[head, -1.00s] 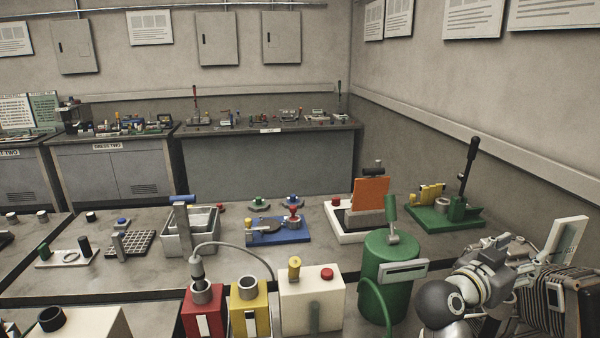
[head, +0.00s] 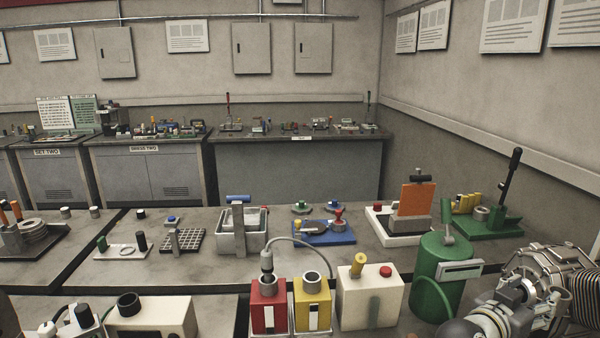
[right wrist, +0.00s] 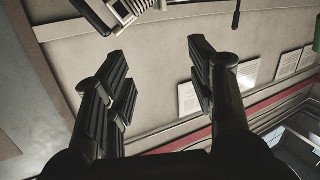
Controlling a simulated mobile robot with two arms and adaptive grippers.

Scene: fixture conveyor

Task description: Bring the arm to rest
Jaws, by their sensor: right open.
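My right arm (head: 525,300) is folded at the lower right corner of the head view, beside the green canister (head: 440,268). In the right wrist view my right gripper (right wrist: 155,80) has its two dark fingers wide apart with nothing between them. Behind the fingers are the bare wall and posted sheets, seen tilted. My right gripper's fingertips cannot be made out in the head view. My left gripper does not show in either view.
The red box (head: 269,304), yellow box (head: 313,302) and cream box (head: 370,297) stand along the near bench. A blue fixture (head: 322,234), a metal bin (head: 240,240) and a green lever press (head: 490,220) stand behind. Bare bench top (head: 160,270) lies at left centre.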

